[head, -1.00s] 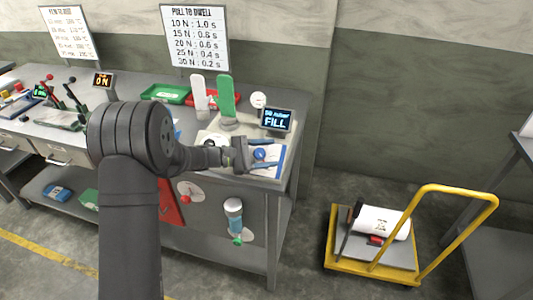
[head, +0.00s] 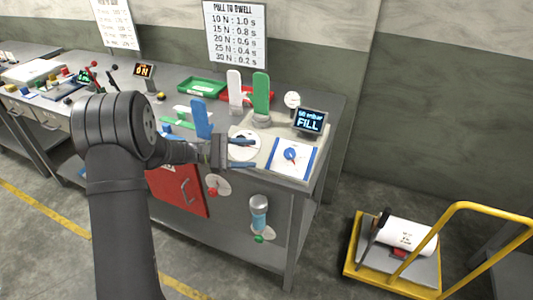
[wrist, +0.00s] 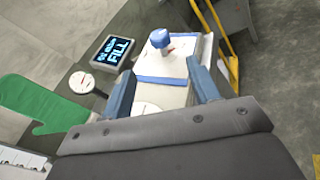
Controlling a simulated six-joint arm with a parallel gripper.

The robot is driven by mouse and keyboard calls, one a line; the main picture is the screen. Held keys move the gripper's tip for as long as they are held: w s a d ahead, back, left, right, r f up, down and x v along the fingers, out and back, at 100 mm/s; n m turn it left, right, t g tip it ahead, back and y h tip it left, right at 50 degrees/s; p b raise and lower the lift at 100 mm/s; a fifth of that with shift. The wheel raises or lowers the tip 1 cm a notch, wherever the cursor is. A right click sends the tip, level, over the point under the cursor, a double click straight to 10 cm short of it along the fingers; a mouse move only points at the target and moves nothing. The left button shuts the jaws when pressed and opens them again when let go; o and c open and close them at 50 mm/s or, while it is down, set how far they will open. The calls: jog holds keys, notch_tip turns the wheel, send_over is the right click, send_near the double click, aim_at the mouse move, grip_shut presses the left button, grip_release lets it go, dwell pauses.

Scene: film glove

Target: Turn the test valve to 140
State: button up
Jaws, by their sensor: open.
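The test valve appears to be the blue knob (head: 291,155) with a red pointer on a white, blue-edged plate (head: 304,167) at the bench's right end. The wrist view shows the knob (wrist: 160,37) standing up from its plate, beyond the fingertips. Its scale is too small to read. My gripper (head: 254,153) is open and empty, left of the knob and apart from it, over a round white dial (head: 238,153). In the wrist view its two blue fingers (wrist: 161,70) spread either side of the plate's near edge.
A display (head: 311,120) reading "50 mbar FILL" and a round gauge (head: 292,100) stand behind the valve. Green (head: 261,92), white (head: 234,86) and blue (head: 201,118) hand-shaped formers stand nearby. A yellow cart (head: 390,275) is on the floor at right.

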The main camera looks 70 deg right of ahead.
jog(key=shift+v, duration=1.1)
jog(key=shift+d, duration=0.1)
